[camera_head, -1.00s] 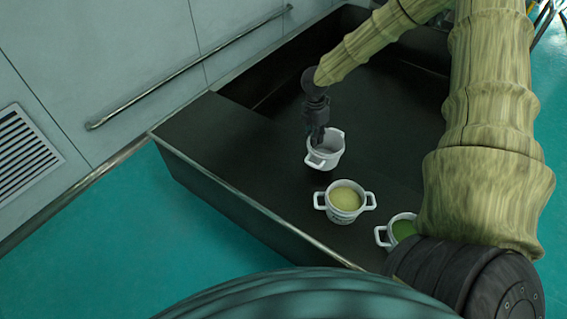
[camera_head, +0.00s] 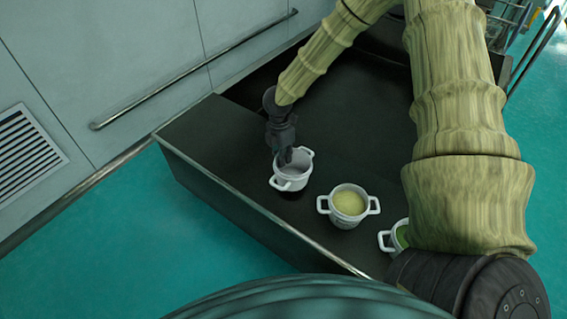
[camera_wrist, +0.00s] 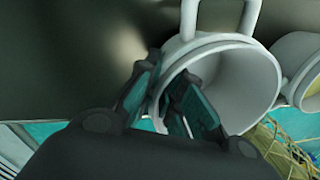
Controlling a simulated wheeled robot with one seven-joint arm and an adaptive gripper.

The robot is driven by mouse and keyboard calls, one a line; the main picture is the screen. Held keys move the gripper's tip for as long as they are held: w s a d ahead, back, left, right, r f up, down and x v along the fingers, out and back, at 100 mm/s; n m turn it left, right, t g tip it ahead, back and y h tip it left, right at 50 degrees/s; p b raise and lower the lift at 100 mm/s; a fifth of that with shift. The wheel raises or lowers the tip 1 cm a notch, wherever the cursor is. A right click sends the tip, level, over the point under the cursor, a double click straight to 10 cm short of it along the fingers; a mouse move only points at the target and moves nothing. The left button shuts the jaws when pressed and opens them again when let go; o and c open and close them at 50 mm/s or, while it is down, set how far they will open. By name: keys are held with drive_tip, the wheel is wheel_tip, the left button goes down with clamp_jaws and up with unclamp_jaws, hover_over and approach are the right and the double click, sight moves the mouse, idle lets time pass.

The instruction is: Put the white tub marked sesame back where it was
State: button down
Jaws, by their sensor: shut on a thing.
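A white two-handled tub (camera_head: 291,172) is at my gripper (camera_head: 285,156), over the left part of the dark counter near its front edge. It looks empty inside, and no marking on it is readable. In the wrist view my gripper (camera_wrist: 160,98) is shut on the rim of this tub (camera_wrist: 240,85), with one finger inside and one outside. The head view does not show clearly whether the tub's base touches the counter. A second white tub (camera_head: 348,205) with pale yellow contents stands to its right. Any label on it is too small to read.
A third white tub (camera_head: 396,237) with green contents stands further right, partly hidden by my arm. The dark counter (camera_head: 205,130) is bare to the left, with a metal front edge. A wall rail (camera_head: 190,72) runs behind it.

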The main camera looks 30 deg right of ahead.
drive_tip(key=shift+d+f, duration=0.1)
drive_tip(key=shift+f, duration=1.35)
drive_tip(key=shift+f, duration=0.2)
drive_tip(key=c, duration=1.6)
unclamp_jaws()
drive_tip(key=shift+o, duration=0.2)
drive_tip(key=shift+r, duration=0.1)
wheel_tip(320, 180, up, 12)
drive_tip(key=w, duration=0.1)
drive_tip(key=shift+p, duration=0.45)
